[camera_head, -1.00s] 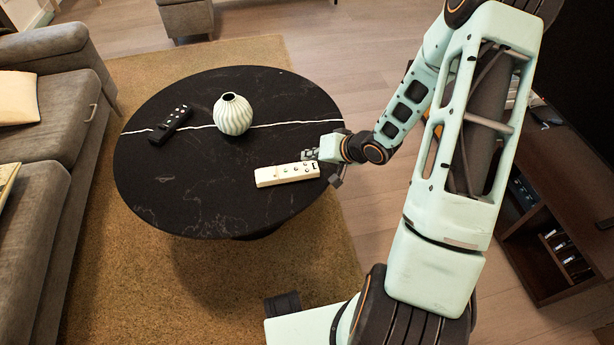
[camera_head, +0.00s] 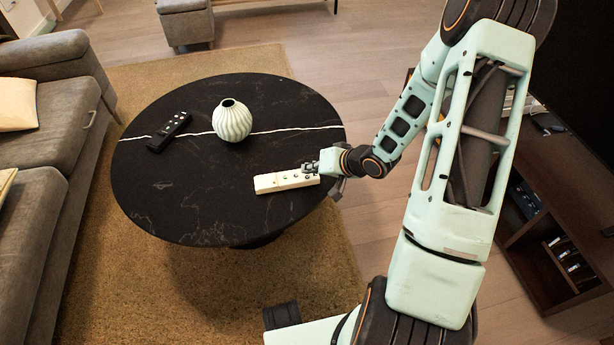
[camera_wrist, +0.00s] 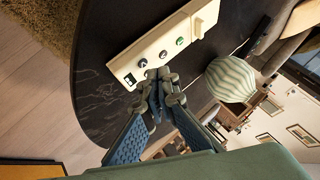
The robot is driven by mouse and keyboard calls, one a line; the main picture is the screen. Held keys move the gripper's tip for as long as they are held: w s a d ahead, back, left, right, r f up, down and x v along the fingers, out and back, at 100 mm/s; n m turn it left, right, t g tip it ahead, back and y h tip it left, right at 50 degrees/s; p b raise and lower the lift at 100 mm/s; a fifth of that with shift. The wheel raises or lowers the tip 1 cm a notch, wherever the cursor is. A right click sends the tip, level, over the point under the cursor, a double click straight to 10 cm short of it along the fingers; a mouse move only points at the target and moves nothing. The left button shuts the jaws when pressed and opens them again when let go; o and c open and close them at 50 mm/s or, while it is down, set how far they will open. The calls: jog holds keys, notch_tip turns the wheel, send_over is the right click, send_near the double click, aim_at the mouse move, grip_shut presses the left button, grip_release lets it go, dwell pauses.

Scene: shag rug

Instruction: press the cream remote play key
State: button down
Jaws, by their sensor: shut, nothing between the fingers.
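The cream remote (camera_head: 272,183) lies on the round black table (camera_head: 200,215), near its right front side. In the wrist view the cream remote (camera_wrist: 200,22) shows several small round keys along its top, one of them green (camera_wrist: 180,41). My gripper (camera_head: 309,168) is shut and empty, over the right end of the remote. In the wrist view the tips of my gripper (camera_wrist: 160,82) are close beside a key near the remote's end. I cannot tell whether they touch it. The tips partly hide that end, and the key symbols are too small to read.
A pale ribbed vase (camera_head: 232,121) stands behind the remote on the table. A black remote (camera_head: 169,131) lies at the table's left. A grey sofa (camera_head: 50,150) is at the left, and a dark wooden cabinet (camera_head: 540,200) at the right. The table's front left is clear.

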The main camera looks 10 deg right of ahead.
aim_at(309, 179)
jog(key=shift+f, duration=0.15)
dwell(0.6)
jog(key=shift+f, duration=0.3)
jog(key=shift+f, duration=0.35)
dwell(0.5)
jog(key=shift+r, duration=0.1)
jog(key=shift+r+p, duration=0.7)
jog(key=shift+p, duration=0.1)
notch_tip(309, 179, up, 5)
jog(key=p, duration=0.5)
jog(key=shift+r, duration=0.1)
